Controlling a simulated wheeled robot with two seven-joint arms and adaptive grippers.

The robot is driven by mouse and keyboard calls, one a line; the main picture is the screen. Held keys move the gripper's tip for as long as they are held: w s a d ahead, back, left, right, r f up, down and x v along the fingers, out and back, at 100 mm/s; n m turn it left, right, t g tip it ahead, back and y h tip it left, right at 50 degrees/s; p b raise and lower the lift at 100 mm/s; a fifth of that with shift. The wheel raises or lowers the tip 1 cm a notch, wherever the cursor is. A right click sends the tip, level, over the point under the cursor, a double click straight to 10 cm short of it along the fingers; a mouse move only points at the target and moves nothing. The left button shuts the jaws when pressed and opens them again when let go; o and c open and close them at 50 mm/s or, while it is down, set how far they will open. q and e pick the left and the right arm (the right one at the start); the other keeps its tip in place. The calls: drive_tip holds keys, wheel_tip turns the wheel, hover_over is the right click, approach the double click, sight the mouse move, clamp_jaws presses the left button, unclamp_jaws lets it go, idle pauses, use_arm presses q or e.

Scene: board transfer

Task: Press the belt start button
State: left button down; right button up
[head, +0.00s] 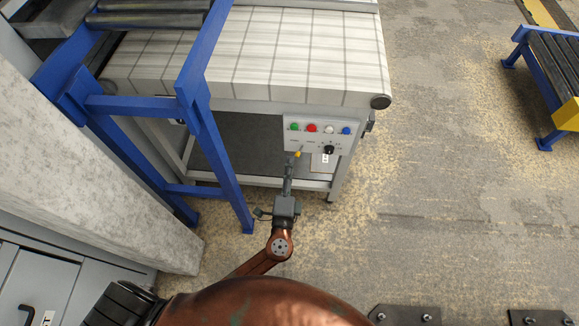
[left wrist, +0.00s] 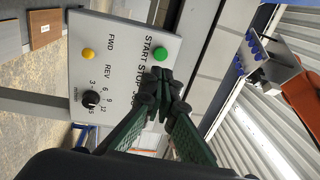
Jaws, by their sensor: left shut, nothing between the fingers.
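The grey control panel (head: 318,137) is fixed to the front of the conveyor belt. The green button (head: 294,127) is at its upper left; in the left wrist view the green button (left wrist: 160,55) sits beside the word START. The red button (head: 311,128) is just right of it in the head view and is hidden in the left wrist view. My left gripper (head: 290,162) is shut and empty, its tips near the panel's lower left. In the left wrist view its fingertips (left wrist: 161,77) appear just below the green button; contact cannot be told. My right gripper is out of view.
The panel also has a white button (head: 330,129), a blue button (head: 346,130), a yellow button (left wrist: 88,53) and a black knob (left wrist: 91,98). A blue frame (head: 216,150) stands left of the panel. Open floor (head: 440,170) lies to the right.

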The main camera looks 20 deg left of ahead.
sight(294, 129)
use_arm(q)
drive_tip(key=b+x, duration=0.1)
drive_tip(key=x, duration=0.8)
drive_tip(key=shift+f, duration=0.1)
drive_tip(key=shift+w+a, duration=0.1)
drive_tip(key=shift+w, duration=0.25)
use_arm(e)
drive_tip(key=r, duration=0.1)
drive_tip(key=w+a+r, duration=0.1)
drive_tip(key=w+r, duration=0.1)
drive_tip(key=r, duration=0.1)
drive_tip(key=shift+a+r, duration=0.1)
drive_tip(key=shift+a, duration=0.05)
